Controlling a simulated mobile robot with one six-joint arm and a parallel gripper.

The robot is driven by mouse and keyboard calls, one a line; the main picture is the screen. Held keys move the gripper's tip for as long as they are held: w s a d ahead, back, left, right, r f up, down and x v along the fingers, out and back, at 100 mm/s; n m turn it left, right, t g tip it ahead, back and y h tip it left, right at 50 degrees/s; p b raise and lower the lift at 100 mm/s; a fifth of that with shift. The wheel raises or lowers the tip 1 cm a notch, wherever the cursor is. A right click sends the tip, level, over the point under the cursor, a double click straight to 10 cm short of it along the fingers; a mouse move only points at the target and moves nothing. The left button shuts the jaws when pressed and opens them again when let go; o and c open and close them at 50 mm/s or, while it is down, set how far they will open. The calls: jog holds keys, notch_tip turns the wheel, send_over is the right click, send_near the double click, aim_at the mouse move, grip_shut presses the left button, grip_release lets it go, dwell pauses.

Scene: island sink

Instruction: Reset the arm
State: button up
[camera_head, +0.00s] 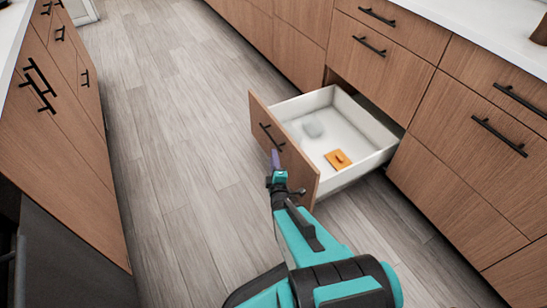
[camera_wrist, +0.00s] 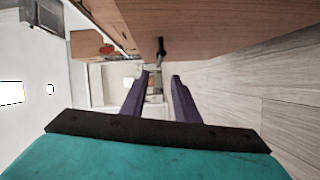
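My gripper (camera_head: 276,160) is in front of the open drawer's wooden front (camera_head: 292,160), close to its black bar handle (camera_head: 271,138). In the wrist view my gripper's two purple fingers (camera_wrist: 161,78) stand apart with an empty gap between them. The handle (camera_wrist: 161,47) shows just beyond the fingertips, and I cannot tell whether they touch it. My teal arm reaches up from the bottom of the head view.
Wooden cabinets with black handles stand on both sides. Bare plank floor (camera_head: 170,130) lies left of the drawer.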

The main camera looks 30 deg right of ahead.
jog(key=shift+r, duration=0.1)
dwell(0.4)
jog(key=w+a+r+n+y+p, duration=0.2)
jog(key=a+r+p, duration=0.6)
jog(key=p, duration=0.1)
jog(key=s+a+f+m+g+y+p, duration=0.25)
jog(key=a+f+g+y+p, duration=0.2)
jog(key=a+p, duration=0.45)
jog(key=s+a+f+m+g+p, duration=0.1)
jog(key=s+a+f+m+g, duration=0.15)
jog(key=s+g, duration=0.4)
jog(key=s+a+f+m+g+p, duration=0.1)
jog(key=s+a+f+g+p, duration=0.15)
jog(key=s, duration=0.65)
jog(key=s+r+m+g, duration=0.2)
jog(key=s+m+g, duration=0.5)
jog(key=s, duration=0.8)
jog(key=shift+s+r+g+b, duration=0.2)
jog(key=shift+s+g+b, duration=0.15)
